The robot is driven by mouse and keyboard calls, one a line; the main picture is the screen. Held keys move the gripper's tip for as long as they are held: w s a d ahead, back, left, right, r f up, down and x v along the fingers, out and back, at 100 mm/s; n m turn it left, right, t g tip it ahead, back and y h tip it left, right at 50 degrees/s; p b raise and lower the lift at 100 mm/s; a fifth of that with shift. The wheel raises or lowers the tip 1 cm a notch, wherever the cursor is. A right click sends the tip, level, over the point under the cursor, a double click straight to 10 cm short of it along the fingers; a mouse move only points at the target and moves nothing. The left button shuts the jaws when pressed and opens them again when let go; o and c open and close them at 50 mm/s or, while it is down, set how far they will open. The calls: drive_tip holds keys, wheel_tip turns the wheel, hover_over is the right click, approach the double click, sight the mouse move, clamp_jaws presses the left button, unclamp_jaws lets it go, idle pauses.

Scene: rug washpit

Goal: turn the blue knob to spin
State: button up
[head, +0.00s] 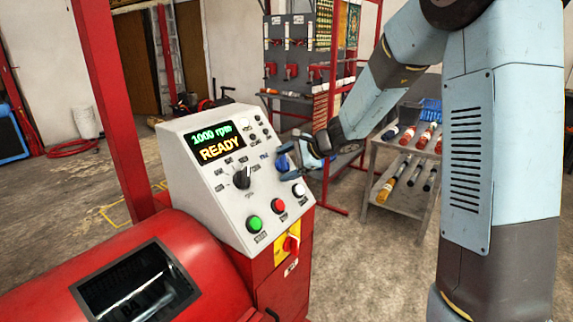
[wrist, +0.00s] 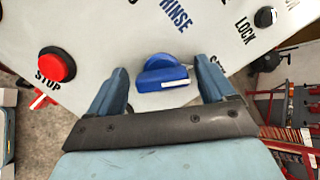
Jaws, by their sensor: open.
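The blue knob (wrist: 165,72) sits on a pale control panel (head: 190,165). In the wrist view it lies between the two open fingers of my gripper (wrist: 161,64), with visible gaps on both sides. A white line on its grip bar lies toward the right finger. A label reading RINSE is above it; another label starting with S is partly hidden by the right finger. In the head view the blue knob (head: 282,163) is at the panel's right edge, with my gripper (head: 297,158) in front of it. The panel display (head: 220,143) reads 1000 rpm READY.
A black knob (head: 241,177), green button (head: 254,223), red button (head: 278,206) and white button (head: 299,190) share the panel. A red rotary switch (head: 291,244) is below. A grey shelf with bottles (head: 400,155) stands behind at right. Floor between is clear.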

drive_tip(key=v, duration=1.3)
drive_tip(key=shift+s+d, duration=0.15)
drive_tip(key=shift+d, duration=0.15)
drive_tip(key=shift+r, duration=0.1)
drive_tip(key=s+d+r+n+h, duration=0.1)
drive_tip(key=s+d+n+h, duration=0.2)
drive_tip(key=s, duration=0.6)
drive_tip(key=s+d+r+n+h, duration=0.1)
drive_tip(key=s+d+n+h, duration=0.2)
drive_tip(key=s, duration=0.7)
drive_tip(key=s+d+r+n+h, duration=0.1)
drive_tip(key=s+d+n+h, duration=0.2)
drive_tip(key=s, duration=0.7)
drive_tip(key=d+n, duration=0.2)
drive_tip(key=n, duration=0.2)
drive_tip(key=shift+r, duration=0.4)
drive_tip(key=shift+s+d, duration=0.1)
